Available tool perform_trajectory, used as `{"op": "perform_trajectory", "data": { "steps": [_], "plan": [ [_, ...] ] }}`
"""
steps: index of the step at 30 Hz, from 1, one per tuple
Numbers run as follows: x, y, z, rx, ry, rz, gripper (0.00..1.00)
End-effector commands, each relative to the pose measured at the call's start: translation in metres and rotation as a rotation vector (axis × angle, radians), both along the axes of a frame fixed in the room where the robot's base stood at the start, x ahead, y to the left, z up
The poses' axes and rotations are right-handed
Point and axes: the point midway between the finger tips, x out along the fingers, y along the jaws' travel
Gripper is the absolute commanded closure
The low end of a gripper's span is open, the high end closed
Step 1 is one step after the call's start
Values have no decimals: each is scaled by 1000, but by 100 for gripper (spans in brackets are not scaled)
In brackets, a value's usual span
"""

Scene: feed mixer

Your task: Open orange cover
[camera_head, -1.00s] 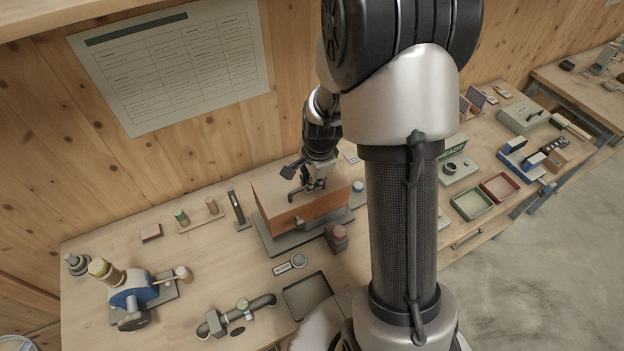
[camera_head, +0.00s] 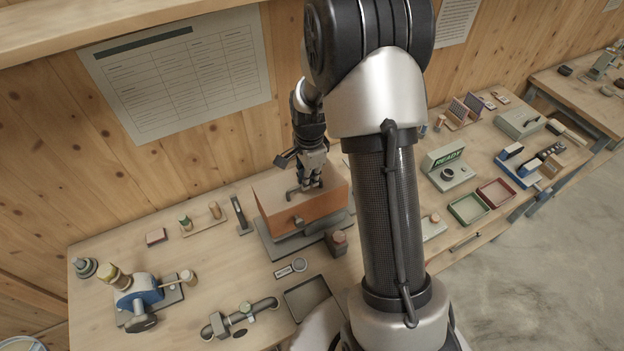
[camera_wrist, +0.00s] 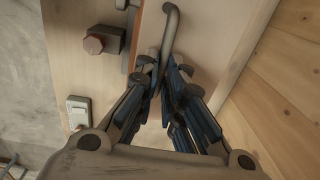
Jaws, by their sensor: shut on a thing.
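The orange cover (camera_head: 318,206) is a box-like hood with an orange front and a paler top, sitting on a grey base (camera_head: 276,247) on the bench. A dark bent handle (camera_head: 291,193) stands on its top. My gripper (camera_head: 311,184) points down at the cover's top. In the wrist view, my gripper (camera_wrist: 168,68) has its blue-padded fingers closed together on the grey bar of the handle (camera_wrist: 171,22). The cover's pale top (camera_wrist: 215,35) lies beneath it. The cover appears to be down on its base. My arm hides the area to its right.
A red-topped grey block (camera_head: 337,241) stands close in front of the cover. A dark tray (camera_head: 307,296) and a pipe fitting (camera_head: 240,317) lie nearer. A dark upright tool (camera_head: 241,214) stands left of the cover. The wooden wall is close behind.

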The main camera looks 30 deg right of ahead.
Motion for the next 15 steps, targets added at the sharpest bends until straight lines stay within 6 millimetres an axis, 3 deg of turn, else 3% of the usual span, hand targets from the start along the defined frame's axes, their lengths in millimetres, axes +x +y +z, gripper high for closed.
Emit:
{"op": "perform_trajectory", "data": {
  "steps": [4,15],
  "plan": [
    [25,0,16,-1,-8,0,100],
    [93,0,21,0,-6,1,100]
  ]
}}
